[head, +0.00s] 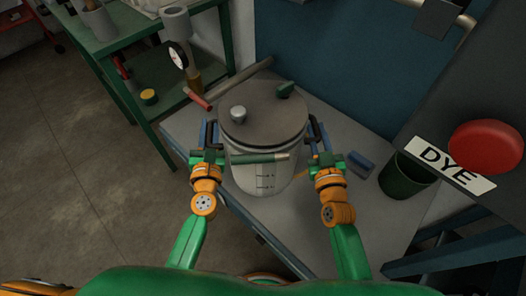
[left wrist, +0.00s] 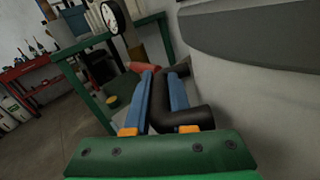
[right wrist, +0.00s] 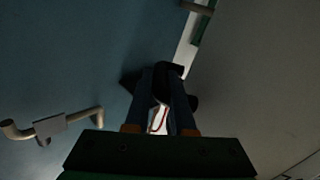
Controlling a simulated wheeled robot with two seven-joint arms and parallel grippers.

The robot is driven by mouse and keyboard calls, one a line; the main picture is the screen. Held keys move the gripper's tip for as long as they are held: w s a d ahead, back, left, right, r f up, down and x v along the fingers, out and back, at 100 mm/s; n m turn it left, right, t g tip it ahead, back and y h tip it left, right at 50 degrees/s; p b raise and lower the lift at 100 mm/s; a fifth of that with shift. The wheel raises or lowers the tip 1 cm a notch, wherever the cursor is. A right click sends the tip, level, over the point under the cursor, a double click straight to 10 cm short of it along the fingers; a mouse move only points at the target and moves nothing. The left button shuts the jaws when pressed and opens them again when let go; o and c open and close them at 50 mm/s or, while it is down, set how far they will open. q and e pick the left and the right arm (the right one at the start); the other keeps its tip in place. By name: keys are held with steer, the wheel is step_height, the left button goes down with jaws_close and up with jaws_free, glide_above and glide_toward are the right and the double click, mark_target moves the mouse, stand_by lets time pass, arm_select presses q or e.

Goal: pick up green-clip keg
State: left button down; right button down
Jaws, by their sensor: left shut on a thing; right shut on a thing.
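The keg (head: 262,172) is a pale pot with a dark grey lid (head: 262,118); a green clip (head: 285,90) sits at the lid's far right edge. My left gripper (head: 208,132) is shut on the keg's left black handle (left wrist: 188,115), which shows at its blue fingers in the left wrist view. My right gripper (head: 318,130) is shut on the right handle, dark between the fingers in the right wrist view (right wrist: 162,85). The keg looks upright. I cannot tell whether its base touches the grey table (head: 345,220). A green bar crosses in front of the keg.
A dark green bin (head: 405,178) and a small blue block (head: 360,164) are right of the keg. A green workbench (head: 110,45) stands at left. A panel with a red button (head: 486,147) juts in at right.

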steer(key=shift+r, duration=0.1)
stand_by(0.5)
